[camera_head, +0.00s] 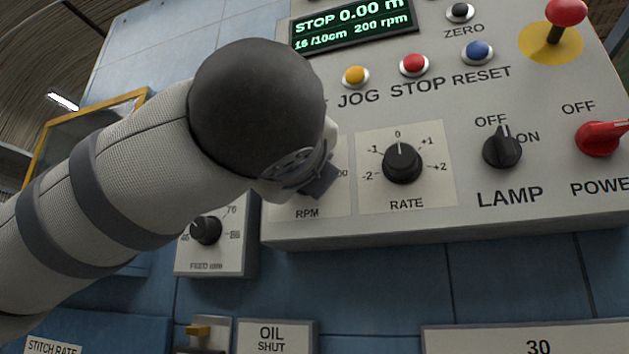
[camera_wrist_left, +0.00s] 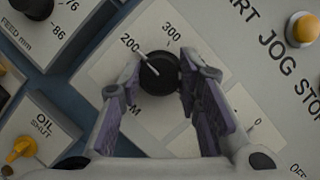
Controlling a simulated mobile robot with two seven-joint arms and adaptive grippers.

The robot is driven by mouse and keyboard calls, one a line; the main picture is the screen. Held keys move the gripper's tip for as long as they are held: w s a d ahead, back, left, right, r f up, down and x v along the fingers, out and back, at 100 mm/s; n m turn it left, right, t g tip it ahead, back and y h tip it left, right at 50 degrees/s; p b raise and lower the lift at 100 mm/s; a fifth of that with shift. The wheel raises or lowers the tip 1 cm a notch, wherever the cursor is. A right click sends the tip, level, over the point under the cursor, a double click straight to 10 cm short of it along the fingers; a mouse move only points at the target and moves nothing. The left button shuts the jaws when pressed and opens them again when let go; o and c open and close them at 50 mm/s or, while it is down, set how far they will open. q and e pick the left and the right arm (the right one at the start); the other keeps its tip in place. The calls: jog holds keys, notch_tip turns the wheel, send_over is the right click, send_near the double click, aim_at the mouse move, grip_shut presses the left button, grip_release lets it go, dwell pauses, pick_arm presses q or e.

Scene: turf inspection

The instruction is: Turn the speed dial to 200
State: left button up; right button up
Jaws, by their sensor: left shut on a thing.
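The black speed dial (camera_wrist_left: 158,74) sits on a pale plate (camera_wrist_left: 118,68) marked 200, 300 and RPM. Its white pointer line points toward the 200 mark. My left gripper (camera_wrist_left: 161,86) is shut on the dial, with one finger on each side. In the head view my left gripper (camera_head: 318,180) and wrist cover the dial and most of its plate; the RPM label shows below. The green display (camera_head: 353,28) reads STOP, 0.00 m and 200 rpm. My right gripper is in neither view.
The rate dial (camera_head: 402,163) is close on the right, pointing to 0. The lamp switch (camera_head: 502,147) and red power switch (camera_head: 600,139) are farther right. Yellow (camera_head: 355,76), red (camera_head: 413,64) and blue (camera_head: 477,52) buttons sit above. The feed dial (camera_head: 206,230) is lower left.

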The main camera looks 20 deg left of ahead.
pick_arm(q)
jog(key=shift+r, duration=0.1)
jog(key=o, duration=1.1)
jog(key=shift+o, duration=0.2)
notch_tip(320, 180, up, 10)
